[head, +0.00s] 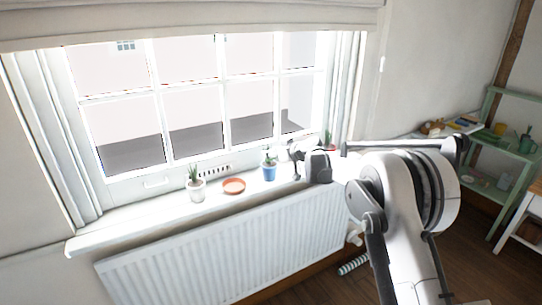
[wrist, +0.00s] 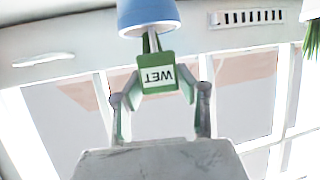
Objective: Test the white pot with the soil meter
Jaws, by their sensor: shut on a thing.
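The white pot (head: 197,191) with a spiky green plant stands on the windowsill at left in the head view. Part of a white pot (wrist: 311,10) with green leaves shows at the right edge of the wrist view, which is upside down. My gripper (head: 294,156) is beside the blue pot (head: 269,173) in the head view.
A terracotta saucer (head: 234,186) lies on the sill (head: 128,229) between the white and blue pots. A red pot (head: 330,147) with a plant stands farther right. The window is behind, the radiator (head: 215,262) below. A green shelf (head: 500,163) stands at far right.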

